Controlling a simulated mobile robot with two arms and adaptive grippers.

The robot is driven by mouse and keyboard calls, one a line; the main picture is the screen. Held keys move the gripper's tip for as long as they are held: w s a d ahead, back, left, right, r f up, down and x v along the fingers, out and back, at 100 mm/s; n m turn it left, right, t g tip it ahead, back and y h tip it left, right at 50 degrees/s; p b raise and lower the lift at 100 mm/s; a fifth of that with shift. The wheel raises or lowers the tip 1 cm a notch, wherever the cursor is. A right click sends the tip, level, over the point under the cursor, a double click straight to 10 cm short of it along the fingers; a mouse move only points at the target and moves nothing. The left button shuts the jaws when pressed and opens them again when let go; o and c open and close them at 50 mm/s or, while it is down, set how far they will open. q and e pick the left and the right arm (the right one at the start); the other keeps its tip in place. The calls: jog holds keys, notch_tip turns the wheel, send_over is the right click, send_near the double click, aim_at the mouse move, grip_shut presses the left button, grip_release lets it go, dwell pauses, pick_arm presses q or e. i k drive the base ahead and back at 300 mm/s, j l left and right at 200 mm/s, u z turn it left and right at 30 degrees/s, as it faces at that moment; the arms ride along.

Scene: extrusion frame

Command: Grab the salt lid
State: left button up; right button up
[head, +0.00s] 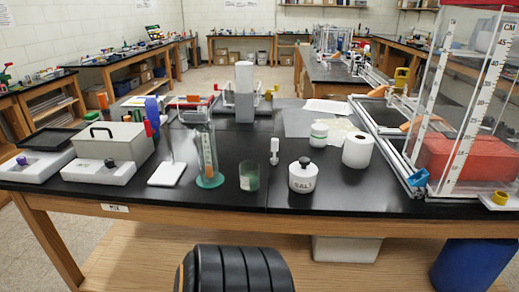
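A white salt jar (302,182), with dark lettering on its front, stands upright on the black tabletop near the front edge, right of centre. Its white lid (303,169) sits on top and has a round black knob (304,161). Nothing touches the lid, and the space above it is clear. Neither of my grippers is in view. A black ribbed part at the bottom centre covers some of the floor in front of the table.
A greenish glass beaker (249,176) and a small white bottle (274,151) stand left of the jar. A white paper roll (357,151) and a white tub (318,135) stand behind it. A clear tank with a red block (465,160) stands at right.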

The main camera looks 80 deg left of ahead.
aim_at(303, 168)
jog(key=u, duration=2.05)
jog(key=i+j, duration=0.1)
